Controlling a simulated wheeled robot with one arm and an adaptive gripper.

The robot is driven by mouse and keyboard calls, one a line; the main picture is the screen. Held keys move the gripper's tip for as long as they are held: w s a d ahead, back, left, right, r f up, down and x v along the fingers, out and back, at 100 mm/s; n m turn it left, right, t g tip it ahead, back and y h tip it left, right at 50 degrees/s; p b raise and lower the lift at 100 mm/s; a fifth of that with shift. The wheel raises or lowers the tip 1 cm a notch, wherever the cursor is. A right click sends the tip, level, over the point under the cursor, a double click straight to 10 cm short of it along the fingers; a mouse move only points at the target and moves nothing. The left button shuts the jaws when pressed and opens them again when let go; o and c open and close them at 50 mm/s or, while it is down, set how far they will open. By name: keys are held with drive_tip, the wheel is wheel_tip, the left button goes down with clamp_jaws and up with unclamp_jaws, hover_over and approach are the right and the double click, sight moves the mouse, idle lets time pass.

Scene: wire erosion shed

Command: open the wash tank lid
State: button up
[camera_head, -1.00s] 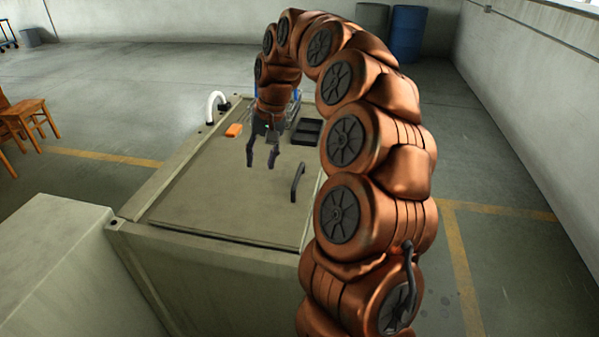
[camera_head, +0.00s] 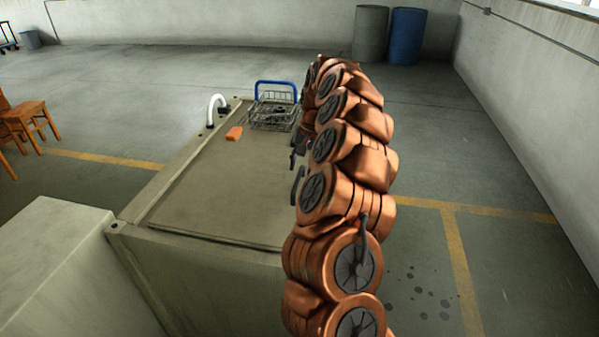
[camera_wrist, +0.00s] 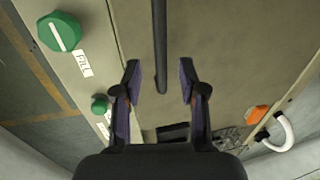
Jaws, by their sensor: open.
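The wash tank lid (camera_head: 215,190) is a flat beige panel lying level on top of the tank; it also fills much of the wrist view (camera_wrist: 225,55). Its dark bar handle (camera_head: 297,184) stands near the right side, partly hidden by my arm. In the wrist view the handle (camera_wrist: 160,40) lies lengthwise, its end reaching between the fingertips. My gripper (camera_wrist: 160,78) is open, one finger on each side of the bar, with visible gaps. In the head view my gripper (camera_head: 297,150) is mostly hidden behind my arm.
An orange item (camera_head: 234,133), a wire basket with a blue handle (camera_head: 272,116) and a white curved pipe (camera_head: 216,106) are at the tank's far end. A green knob marked FILL (camera_wrist: 60,32) and a smaller green knob (camera_wrist: 99,104) sit along the tank's side.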

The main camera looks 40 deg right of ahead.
sight(299, 177)
drive_tip(key=shift+w+a+f+p, duration=0.15)
drive_tip(key=shift+f+p, duration=0.05)
drive_tip(key=shift+f, duration=0.7)
drive_tip(key=shift+w+a+f+p, duration=0.1)
drive_tip(key=shift+a+f+p, duration=0.1)
drive_tip(key=shift+f, duration=0.7)
clamp_jaws()
